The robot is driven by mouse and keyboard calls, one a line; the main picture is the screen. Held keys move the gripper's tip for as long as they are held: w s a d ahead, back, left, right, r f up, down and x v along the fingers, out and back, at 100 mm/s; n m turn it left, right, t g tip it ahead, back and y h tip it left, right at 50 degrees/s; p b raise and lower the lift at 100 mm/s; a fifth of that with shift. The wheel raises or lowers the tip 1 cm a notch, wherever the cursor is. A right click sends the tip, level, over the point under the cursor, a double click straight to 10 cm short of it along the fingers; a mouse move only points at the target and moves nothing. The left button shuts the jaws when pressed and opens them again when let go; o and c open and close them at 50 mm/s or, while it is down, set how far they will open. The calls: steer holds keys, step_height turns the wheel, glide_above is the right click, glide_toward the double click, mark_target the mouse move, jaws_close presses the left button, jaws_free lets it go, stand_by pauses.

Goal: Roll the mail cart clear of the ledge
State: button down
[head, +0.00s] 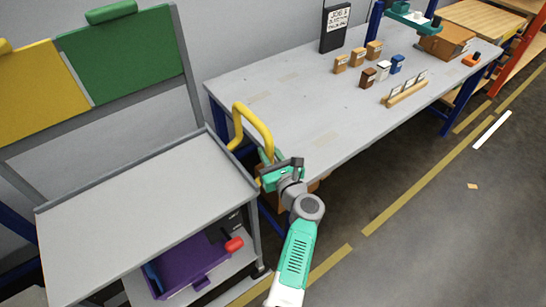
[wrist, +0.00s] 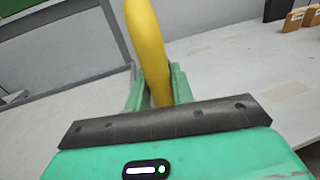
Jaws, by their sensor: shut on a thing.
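The mail cart (head: 130,215) is a grey two-level cart at the left of the head view, with a flat top and a lower shelf. Its yellow handle (head: 268,130) rises as a loop at the cart's right end, beside the grey ledge (head: 310,105) of the long workbench. My gripper (head: 268,172) is at the near leg of the handle. In the wrist view the yellow handle (wrist: 145,40) passes between the two green fingers (wrist: 158,88), which are shut on it. The fingertips are partly hidden behind the gripper body.
A purple bin (head: 190,265) and a red item (head: 234,244) sit on the cart's lower shelf. Small boxes (head: 368,80) and a wooden card rack (head: 405,92) stand on the bench. Yellow and green panels stand behind the cart. The floor (head: 430,240) at the right is open.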

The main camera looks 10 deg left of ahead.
steer(key=shift+d+f, duration=0.15)
steer(key=shift+f, duration=0.05)
steer(key=c, duration=1.6)
jaws_free()
steer(key=o, duration=0.3)
steer(key=shift+w+d+r, duration=0.1)
steer(key=shift+w+r, duration=0.05)
steer(key=shift+w, duration=0.05)
steer(key=shift+o, duration=0.2)
steer(key=shift+s, duration=0.1)
steer(key=shift+s+d+r+p, duration=0.1)
steer(key=shift+s+r+p, duration=0.05)
steer(key=shift+p, duration=0.2)
steer(key=p+v, duration=0.3)
steer(key=v, duration=0.4)
steer(key=shift+s, duration=0.15)
